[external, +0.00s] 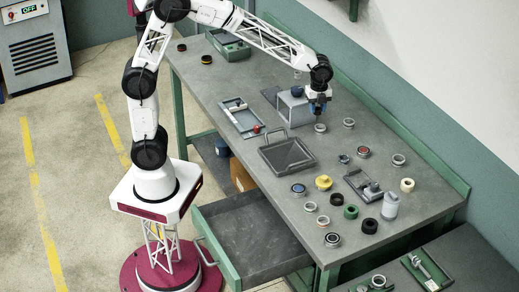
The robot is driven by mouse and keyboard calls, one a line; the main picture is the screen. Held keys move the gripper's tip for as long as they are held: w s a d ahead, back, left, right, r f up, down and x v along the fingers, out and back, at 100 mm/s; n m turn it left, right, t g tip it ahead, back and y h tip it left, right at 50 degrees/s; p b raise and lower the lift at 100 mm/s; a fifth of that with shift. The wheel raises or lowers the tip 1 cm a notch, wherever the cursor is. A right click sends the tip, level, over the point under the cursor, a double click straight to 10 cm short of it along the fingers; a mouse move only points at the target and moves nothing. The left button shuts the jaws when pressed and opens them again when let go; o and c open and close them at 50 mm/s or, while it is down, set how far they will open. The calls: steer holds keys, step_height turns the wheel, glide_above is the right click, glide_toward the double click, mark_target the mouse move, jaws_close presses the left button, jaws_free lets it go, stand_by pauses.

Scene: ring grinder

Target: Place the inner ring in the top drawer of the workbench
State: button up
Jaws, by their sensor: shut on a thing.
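My gripper (318,110) is over the far right part of the workbench (235,92), beside a grey block (291,107). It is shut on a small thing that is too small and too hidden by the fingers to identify. A small ring (320,128) shows just below the fingertips; I cannot tell if it touches them. Several other rings lie on the bench, and I cannot tell which is the inner ring. The top drawer (248,228) is pulled out at the front of the bench. Its inside looks empty, and its handle (206,251) is on the front panel.
A dark square tray with a handle (286,156) lies mid-bench. A shallow tray (242,118) is left of it, and a green tray (230,46) is at the far end. A yellow part (323,182), rings and a grey bottle (390,205) crowd the near right.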

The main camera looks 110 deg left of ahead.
steer(key=s+d+n, duration=0.1)
steer(key=s+d, duration=0.2)
steer(key=d, duration=0.7)
steer(key=s+d, duration=0.2)
steer(key=d, duration=0.8)
steer(key=n, duration=0.2)
glide_above(248, 219)
step_height(248, 219, down, 20)
steer(key=shift+f, duration=0.25)
steer(key=shift+w+d, duration=0.1)
steer(key=shift+f, duration=2.9)
steer(key=shift+f, duration=0.15)
steer(key=shift+f, duration=1.95)
